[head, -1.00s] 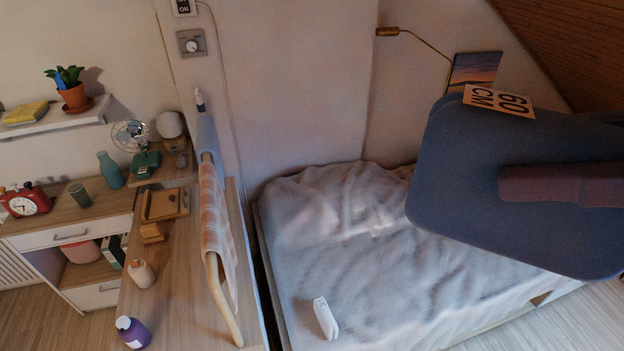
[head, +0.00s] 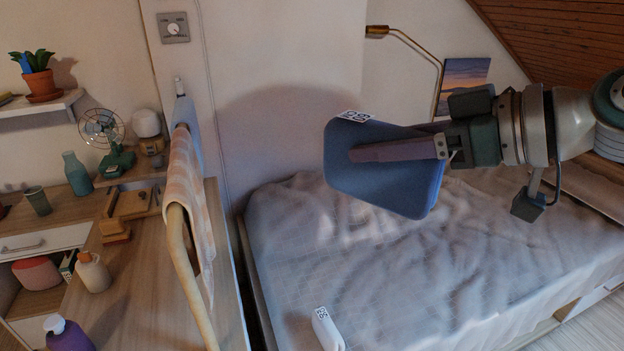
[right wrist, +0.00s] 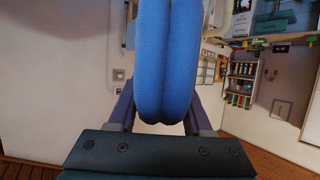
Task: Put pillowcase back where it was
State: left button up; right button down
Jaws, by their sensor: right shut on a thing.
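A blue pillowcase (head: 395,188) with a white printed tag on its top edge hangs in the air above the bed. My right gripper (head: 362,152) comes in from the right and is shut on it, one finger lying across its near face. In the right wrist view the pillowcase (right wrist: 168,60) shows edge-on as two rounded layers between the fingers. Its far side is hidden. My left gripper is not in view.
The bed (head: 400,275) with its rumpled grey cover lies below, a small white tagged object (head: 325,328) at its near edge. A wooden rail with a checked cloth (head: 187,170) stands left, beside a cluttered desk (head: 140,290). A wall lamp (head: 400,38) is behind.

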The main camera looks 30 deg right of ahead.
jog(key=w+d+f+m+h+b, duration=0.3)
jog(key=w+d+f+b, duration=0.1)
jog(key=f+b, duration=0.65)
jog(key=w+d+f+m+t+h+b, duration=0.1)
jog(key=w+d+f+m+h+b, duration=0.2)
jog(key=f+b, duration=0.7)
jog(key=w+d+f+m+h+b, duration=0.25)
jog(key=w+d+f+b, duration=0.2)
jog(key=f+b, duration=0.6)
jog(key=w+d+f+m+g+h+b, duration=0.35)
jog(key=d+f+m+h+b, duration=0.65)
jog(key=b, duration=2.3)
jog(key=f+n+b, duration=0.1)
jog(key=f+b, duration=0.3)
jog(key=f, duration=0.3)
jog(key=f+n+y+b, duration=0.1)
jog(key=f+b, duration=0.2)
jog(key=f, duration=0.5)
jog(key=s+f+n+g+y+b, duration=0.1)
jog(key=f+b, duration=0.3)
jog(key=f, duration=0.3)
jog(key=shift+d+f+b, duration=0.3)
jog(key=shift+d+f, duration=0.05)
jog(key=shift+d, duration=0.05)
